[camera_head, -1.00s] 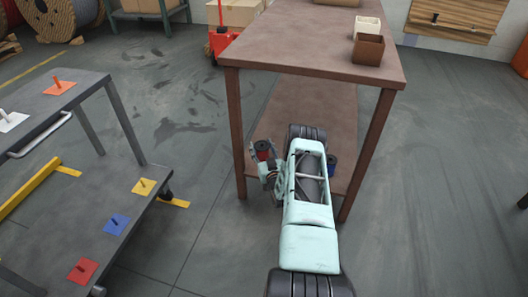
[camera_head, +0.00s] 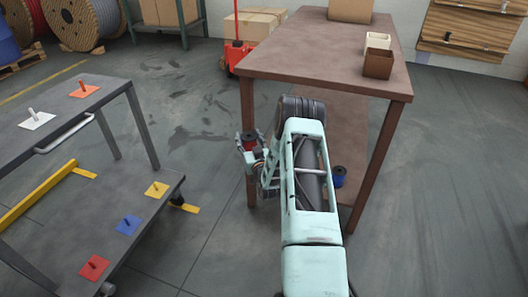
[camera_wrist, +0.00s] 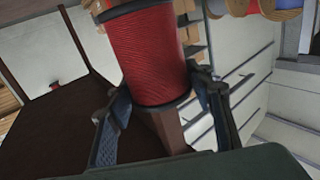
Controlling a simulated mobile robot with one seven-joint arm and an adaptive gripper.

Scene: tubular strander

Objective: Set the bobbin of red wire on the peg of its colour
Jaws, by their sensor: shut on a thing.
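The bobbin of red wire (camera_wrist: 148,55) is large in the wrist view, between the two fingers of my gripper (camera_wrist: 165,110), which is shut on it. In the head view the red bobbin (camera_head: 249,144) is small and partly hidden, held in my gripper (camera_head: 250,150) just left of the brown table's front leg. The red peg (camera_head: 94,267) stands on a red square plate on the lower shelf of the grey cart at the left. Blue (camera_head: 127,225) and yellow (camera_head: 156,189) pegs stand behind it on the same shelf. White (camera_head: 36,120) and orange (camera_head: 84,90) pegs are on the upper shelf.
The brown table (camera_head: 310,50) carries several boxes. A blue bobbin (camera_head: 339,177) sits on its lower shelf, right of my arm. Open floor (camera_head: 205,190) lies between table and cart. The cart's upper shelf (camera_head: 50,155) and a post stand above the lower shelf.

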